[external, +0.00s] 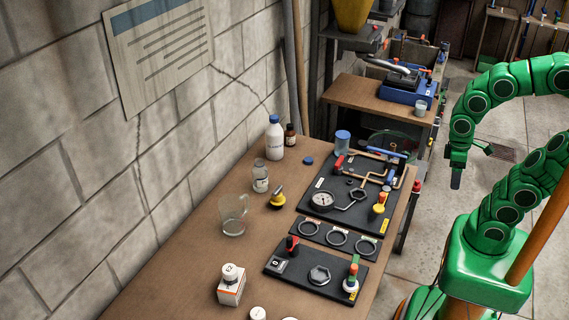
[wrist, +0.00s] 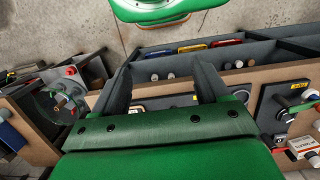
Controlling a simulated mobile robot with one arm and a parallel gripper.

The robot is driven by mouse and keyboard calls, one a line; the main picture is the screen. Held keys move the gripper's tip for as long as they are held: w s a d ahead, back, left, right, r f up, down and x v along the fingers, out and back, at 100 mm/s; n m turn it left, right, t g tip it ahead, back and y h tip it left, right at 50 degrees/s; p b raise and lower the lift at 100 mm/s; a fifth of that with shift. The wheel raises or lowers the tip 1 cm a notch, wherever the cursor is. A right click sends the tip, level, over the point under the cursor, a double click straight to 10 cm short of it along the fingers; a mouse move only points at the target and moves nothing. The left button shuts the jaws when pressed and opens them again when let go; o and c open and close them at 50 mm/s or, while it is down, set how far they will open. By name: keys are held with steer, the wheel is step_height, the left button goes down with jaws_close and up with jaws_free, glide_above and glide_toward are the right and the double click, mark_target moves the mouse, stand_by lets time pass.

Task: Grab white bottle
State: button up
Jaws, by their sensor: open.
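The white bottle (external: 275,140) has a blue cap and stands upright on the brown workbench (external: 190,255), close to the block wall, in the external view. A small brown bottle (external: 291,135) stands just behind it to the right. My gripper (external: 456,180) hangs off to the right of the bench over the floor, well apart from the bottle, and points down. In the wrist view my gripper (wrist: 162,82) shows two dark fingers spread apart with nothing held between them. I cannot make out the white bottle in the wrist view.
A clear bottle (external: 260,177), a glass mug (external: 233,215) and a yellow-and-black knob (external: 277,198) stand near the white bottle. Black panels with a gauge (external: 322,200), pipes and valves fill the bench's right side. A blue machine (external: 404,88) sits on a far table.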

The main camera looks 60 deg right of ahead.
steer(key=w+a+r+n+t+y, duration=0.1)
steer(key=w+r, duration=0.1)
steer(key=w, duration=0.8)
steer(key=w+r+t, duration=0.1)
steer(key=w+r, duration=0.2)
steer(key=w, duration=0.7)
steer(key=n+t, duration=0.1)
steer(key=t, duration=0.5)
glide_toward(275, 117)
step_height(275, 117, down, 2)
steer(key=w, duration=0.2)
steer(key=shift+s+x, duration=0.15)
steer(key=shift+x, duration=1.9)
steer(key=shift+s+x, duration=0.2)
steer(key=shift+x, duration=1.85)
steer(key=shift+a+f, duration=0.1)
steer(key=shift+f, duration=0.05)
jaws_close()
